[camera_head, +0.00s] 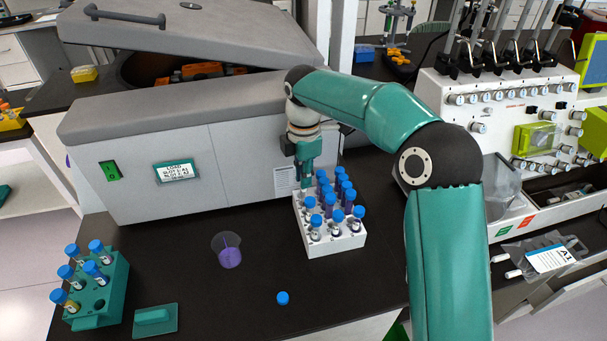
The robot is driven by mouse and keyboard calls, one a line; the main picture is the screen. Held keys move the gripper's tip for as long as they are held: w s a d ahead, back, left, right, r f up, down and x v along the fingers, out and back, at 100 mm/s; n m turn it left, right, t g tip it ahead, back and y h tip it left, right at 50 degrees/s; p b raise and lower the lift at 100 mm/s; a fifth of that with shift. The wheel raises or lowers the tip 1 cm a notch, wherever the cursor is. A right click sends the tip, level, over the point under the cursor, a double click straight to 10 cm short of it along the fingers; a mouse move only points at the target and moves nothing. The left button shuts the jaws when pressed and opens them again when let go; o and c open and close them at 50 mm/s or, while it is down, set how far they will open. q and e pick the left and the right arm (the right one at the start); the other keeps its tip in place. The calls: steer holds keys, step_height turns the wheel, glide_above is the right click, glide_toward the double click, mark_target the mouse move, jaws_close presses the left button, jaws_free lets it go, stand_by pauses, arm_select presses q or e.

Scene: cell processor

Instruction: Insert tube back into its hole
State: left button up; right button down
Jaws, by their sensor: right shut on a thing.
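A white rack (335,244) stands on the dark bench and holds several blue-capped tubes (315,221). My right gripper (304,182) points down at the rack's back left corner. It is shut on a tube, which is mostly hidden by the fingers. I cannot tell whether the tube's lower end is inside a hole or above it. My left gripper is not in view.
A teal rack (116,292) with several tubes stands at the left, near a teal block (155,319). A clear beaker with purple liquid (229,257) and a small blue cap (282,298) are in front. A large centrifuge (190,165) stands behind.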

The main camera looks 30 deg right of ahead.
mark_target(303, 198)
steer(key=shift+f, duration=0.1)
stand_by(0.4)
steer(key=shift+f+b, duration=0.85)
steer(key=shift+f, duration=0.95)
steer(key=shift+f, duration=0.3)
steer(key=c, duration=1.1)
jaws_free()
steer(key=shift+o, duration=0.2)
steer(key=shift+r, duration=0.1)
step_height(303, 198, up, 12)
